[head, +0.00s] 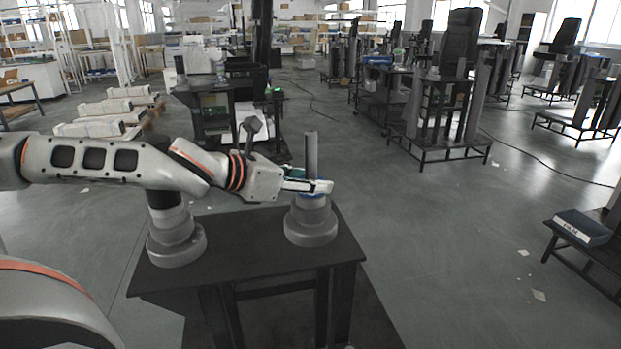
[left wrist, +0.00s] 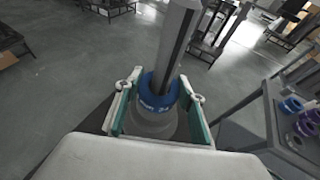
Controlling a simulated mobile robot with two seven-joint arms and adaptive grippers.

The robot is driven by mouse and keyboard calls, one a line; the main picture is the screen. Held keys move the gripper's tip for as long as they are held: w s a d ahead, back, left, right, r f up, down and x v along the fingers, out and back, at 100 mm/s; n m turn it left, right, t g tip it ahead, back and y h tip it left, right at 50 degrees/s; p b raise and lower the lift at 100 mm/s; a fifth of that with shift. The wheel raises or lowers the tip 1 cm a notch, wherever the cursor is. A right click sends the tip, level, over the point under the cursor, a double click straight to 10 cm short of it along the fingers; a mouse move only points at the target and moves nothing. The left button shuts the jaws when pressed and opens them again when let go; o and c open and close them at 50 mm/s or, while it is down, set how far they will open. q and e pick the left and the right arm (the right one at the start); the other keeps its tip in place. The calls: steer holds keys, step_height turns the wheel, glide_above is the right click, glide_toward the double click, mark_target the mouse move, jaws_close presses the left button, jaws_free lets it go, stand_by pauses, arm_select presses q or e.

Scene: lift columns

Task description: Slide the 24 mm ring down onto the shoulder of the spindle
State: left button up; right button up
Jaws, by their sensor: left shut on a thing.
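The spindle is a grey post (head: 311,150) on a stepped round base (head: 311,230), upright on a dark table. The blue ring (left wrist: 158,96), with "24" on its side, is around the post; the post (left wrist: 178,45) passes up through it. My left gripper (head: 308,187) is shut on the ring, with a finger on either side of it; this also shows in the left wrist view (left wrist: 157,108). In the head view the fingers hide most of the ring, just above the base. I cannot tell whether the ring touches the shoulder. My right gripper is not in view.
A second stepped base (head: 176,243) stands at the table's left, partly behind my left arm. The dark table (head: 255,255) is bare between the two bases. In the left wrist view, a dark stand at right holds a purple ring (left wrist: 291,105) and other rings.

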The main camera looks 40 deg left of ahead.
mark_target(306, 133)
arm_select(q)
steer(key=o, duration=1.2)
steer(key=shift+o, duration=0.2)
steer(key=shift+r, duration=0.2)
step_height(306, 133, up, 10)
steer(key=shift+f, duration=0.15)
